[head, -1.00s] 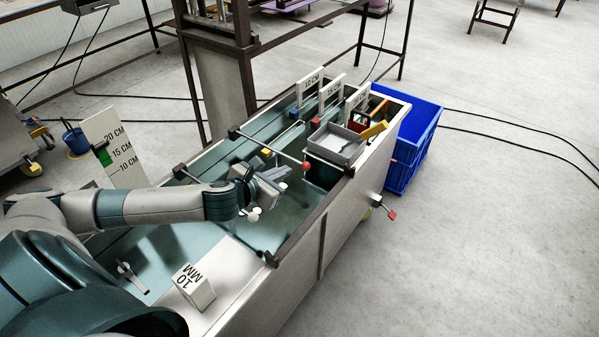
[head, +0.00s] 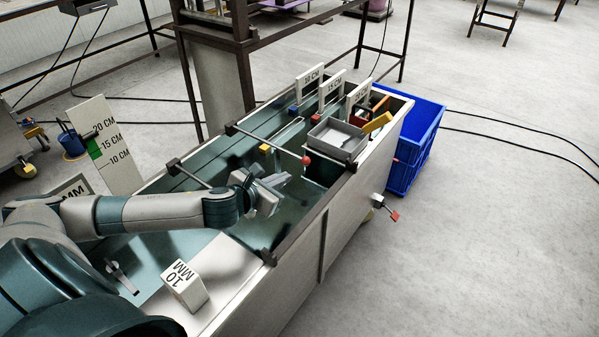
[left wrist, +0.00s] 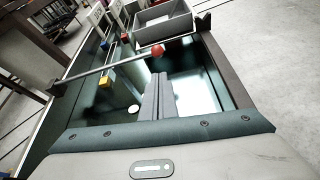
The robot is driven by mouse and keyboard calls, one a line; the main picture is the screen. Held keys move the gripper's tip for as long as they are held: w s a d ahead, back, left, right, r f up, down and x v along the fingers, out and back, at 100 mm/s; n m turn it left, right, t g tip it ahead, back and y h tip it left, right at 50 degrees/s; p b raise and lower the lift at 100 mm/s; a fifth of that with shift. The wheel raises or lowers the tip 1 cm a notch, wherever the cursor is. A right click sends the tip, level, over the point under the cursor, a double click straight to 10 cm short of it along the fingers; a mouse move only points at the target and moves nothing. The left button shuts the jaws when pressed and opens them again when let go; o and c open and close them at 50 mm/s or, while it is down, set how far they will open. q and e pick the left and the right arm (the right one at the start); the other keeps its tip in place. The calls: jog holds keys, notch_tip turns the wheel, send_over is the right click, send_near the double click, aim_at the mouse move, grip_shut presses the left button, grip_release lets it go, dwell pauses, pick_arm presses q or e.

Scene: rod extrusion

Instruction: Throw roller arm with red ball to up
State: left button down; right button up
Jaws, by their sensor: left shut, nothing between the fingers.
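The roller arm (head: 270,145) is a thin grey bar that lies across the machine trough from a dark bracket on its far side. Its free end carries the red ball (head: 306,160), close to the near edge of the trough. In the left wrist view, the red ball (left wrist: 157,50) shows just beyond my fingertips and the bar runs down to the left. My left gripper (head: 284,181) is shut and empty over the trough. It is below and left of the ball in the head view, apart from it. My right gripper is not in view.
A grey tray (head: 338,139) sits just beyond the ball. Signs with CM marks (head: 332,92) stand at the far end. A second bar (head: 192,175) crosses the trough behind my forearm. A white 10 MM block (head: 185,285) stands on the near ledge. A blue crate (head: 418,135) is beyond.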

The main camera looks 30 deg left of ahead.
pick_arm(q)
jog(key=shift+w, duration=0.1)
jog(key=x, duration=0.9)
jog(key=shift+w+f, duration=0.25)
jog(key=shift+w, duration=0.05)
jog(key=shift+r, duration=0.1)
